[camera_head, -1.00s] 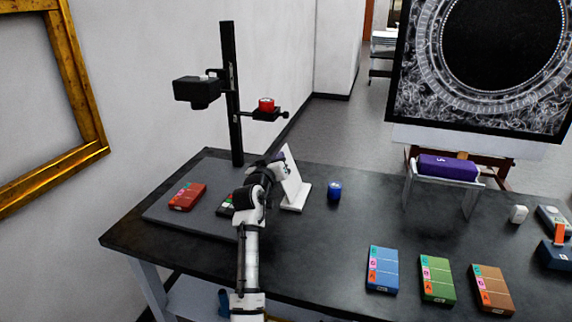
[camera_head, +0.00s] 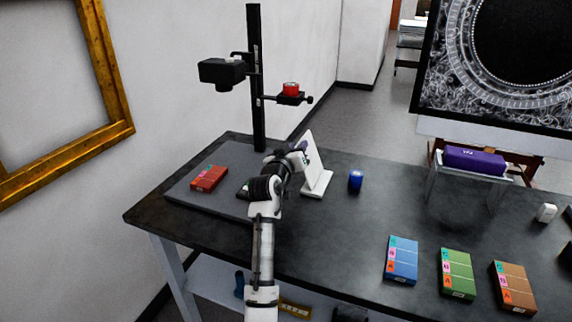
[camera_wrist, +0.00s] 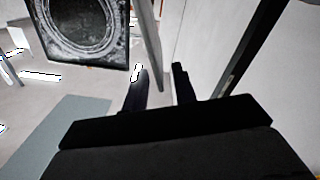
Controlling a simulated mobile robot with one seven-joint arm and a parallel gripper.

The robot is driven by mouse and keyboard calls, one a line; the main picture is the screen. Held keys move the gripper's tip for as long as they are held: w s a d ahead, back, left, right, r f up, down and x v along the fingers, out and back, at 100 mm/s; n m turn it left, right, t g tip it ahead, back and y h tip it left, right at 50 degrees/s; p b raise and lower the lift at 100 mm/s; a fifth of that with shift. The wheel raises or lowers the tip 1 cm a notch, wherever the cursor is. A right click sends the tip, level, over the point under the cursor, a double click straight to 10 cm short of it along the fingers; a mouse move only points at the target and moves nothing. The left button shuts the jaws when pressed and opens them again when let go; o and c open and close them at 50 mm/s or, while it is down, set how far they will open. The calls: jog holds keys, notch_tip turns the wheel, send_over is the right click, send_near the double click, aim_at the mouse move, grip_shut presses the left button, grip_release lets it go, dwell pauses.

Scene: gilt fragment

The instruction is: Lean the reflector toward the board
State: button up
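The reflector (camera_head: 314,168) is a white panel on a white foot, standing tilted at the right of the grey board (camera_head: 233,157). The board lies flat under the black copy stand. My gripper (camera_head: 299,153) is at the upper part of the panel, on its board side in the head view. In the wrist view, my gripper (camera_wrist: 160,88) has its two dark fingers apart. A thin grey edge, apparently the reflector (camera_wrist: 149,45), runs down between them, nearer the left finger. Contact with the panel cannot be made out.
The stand's column (camera_head: 256,90) carries a camera (camera_head: 222,71) and a side arm with a red object (camera_head: 291,88). A red box (camera_head: 209,178) lies on the board. A blue jar (camera_head: 355,180) stands right of the reflector. Blue (camera_head: 401,259), green and brown boxes lie front right.

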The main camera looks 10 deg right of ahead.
jog(key=b+v, duration=0.2)
jog(key=v, duration=0.9)
